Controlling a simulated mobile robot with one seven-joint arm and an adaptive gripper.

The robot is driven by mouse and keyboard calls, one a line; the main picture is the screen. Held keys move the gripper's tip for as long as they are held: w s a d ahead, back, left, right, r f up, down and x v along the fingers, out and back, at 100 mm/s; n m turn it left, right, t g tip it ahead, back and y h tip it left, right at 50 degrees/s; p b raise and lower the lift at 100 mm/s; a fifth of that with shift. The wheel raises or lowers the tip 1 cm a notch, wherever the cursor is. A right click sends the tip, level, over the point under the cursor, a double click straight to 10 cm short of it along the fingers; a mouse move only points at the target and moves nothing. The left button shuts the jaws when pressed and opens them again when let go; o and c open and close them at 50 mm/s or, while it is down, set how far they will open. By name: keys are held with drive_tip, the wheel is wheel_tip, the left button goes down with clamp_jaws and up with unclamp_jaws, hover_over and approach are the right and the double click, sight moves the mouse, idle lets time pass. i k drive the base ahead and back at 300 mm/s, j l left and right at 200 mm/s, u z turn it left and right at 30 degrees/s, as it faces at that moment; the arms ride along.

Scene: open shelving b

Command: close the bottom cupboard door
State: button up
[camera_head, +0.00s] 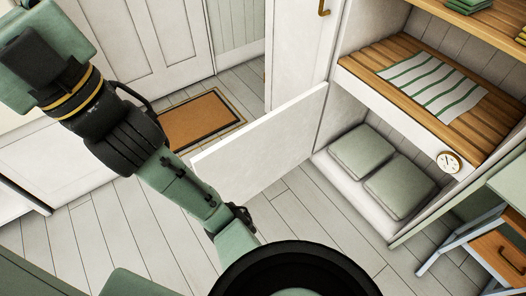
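The bottom cupboard door (268,144) is a plain white panel. It stands wide open, swung out to the left over the floor from its hinge side at the left edge of the cupboard opening. The open bottom cupboard (344,185) has two grey-green cushions (361,151) on its white base. My green and black arm crosses the left side of the view, and its lower link passes in front of the door's lower left part. I cannot make out my gripper's fingertips anywhere. Whether my arm touches the door cannot be told.
Above the cupboard, a wooden shelf holds a striped cloth (433,84), with a small round dial (449,161) on its front edge. An orange doormat (203,119) lies beyond the door. A stand with a wooden drawer (503,253) is at the right. Grey plank floor lies clear before the cupboard.

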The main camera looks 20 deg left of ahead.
sight(242, 165)
drive_tip(key=j+z, duration=0.25)
drive_tip(key=j, duration=0.35)
drive_tip(key=k+j+z, duration=0.15)
drive_tip(key=j+z, duration=0.15)
drive_tip(key=j, duration=0.25)
drive_tip(key=j+z, duration=0.15)
drive_tip(key=j, duration=0.25)
drive_tip(key=k+j+z, duration=0.2)
drive_tip(key=j, duration=0.2)
drive_tip(key=j+z, duration=0.15)
drive_tip(key=j, duration=0.25)
drive_tip(key=j+z, duration=0.25)
drive_tip(key=j, duration=0.35)
drive_tip(key=k+j+z, duration=0.25)
drive_tip(key=j, duration=0.35)
drive_tip(key=j+z, duration=0.15)
drive_tip(key=j, duration=1)
